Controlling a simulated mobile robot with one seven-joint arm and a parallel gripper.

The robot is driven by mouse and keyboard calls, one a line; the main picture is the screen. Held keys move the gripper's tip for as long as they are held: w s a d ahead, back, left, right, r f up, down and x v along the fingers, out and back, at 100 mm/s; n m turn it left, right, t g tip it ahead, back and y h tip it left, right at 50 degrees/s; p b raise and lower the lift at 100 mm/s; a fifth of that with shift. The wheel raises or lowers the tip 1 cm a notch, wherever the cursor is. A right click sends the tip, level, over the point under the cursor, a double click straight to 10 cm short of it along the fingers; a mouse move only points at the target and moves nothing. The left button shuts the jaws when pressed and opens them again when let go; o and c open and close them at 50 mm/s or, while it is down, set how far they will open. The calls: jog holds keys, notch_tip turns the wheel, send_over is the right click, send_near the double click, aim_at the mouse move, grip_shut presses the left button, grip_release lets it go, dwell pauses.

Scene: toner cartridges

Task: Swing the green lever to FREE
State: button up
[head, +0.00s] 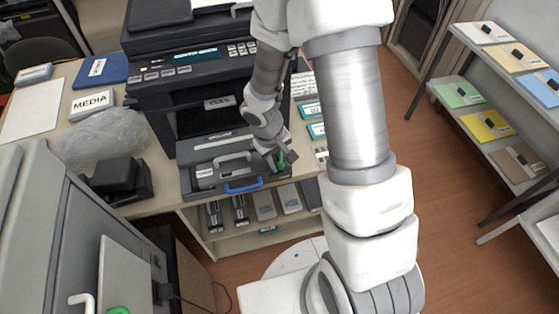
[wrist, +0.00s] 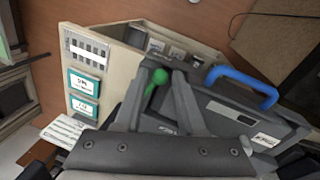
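The green lever (head: 282,161) is at the right front of the grey printer unit in the head view. My gripper (head: 277,157) is right at the lever, pointing down. In the wrist view my gripper (wrist: 166,72) has its two fingers apart, with the green knob between them, closer to the left finger. A gap shows toward the right finger, so I see no grip on the lever. No FREE marking is readable; the lever's base is partly hidden by the fingers.
The grey unit (head: 208,171) carries a pale handle and a blue handle (head: 243,187) left of the lever. The dark printer (head: 190,85) rises behind. Cards lie on the table to the right. A shelf below holds cartridges. A rack (head: 497,105) stands at the right.

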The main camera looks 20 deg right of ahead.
grip_shut()
jog(key=shift+s+d+n+b, duration=0.1)
jog(key=shift+d+n+b, duration=0.3)
jog(key=shift+n, duration=0.4)
grip_release()
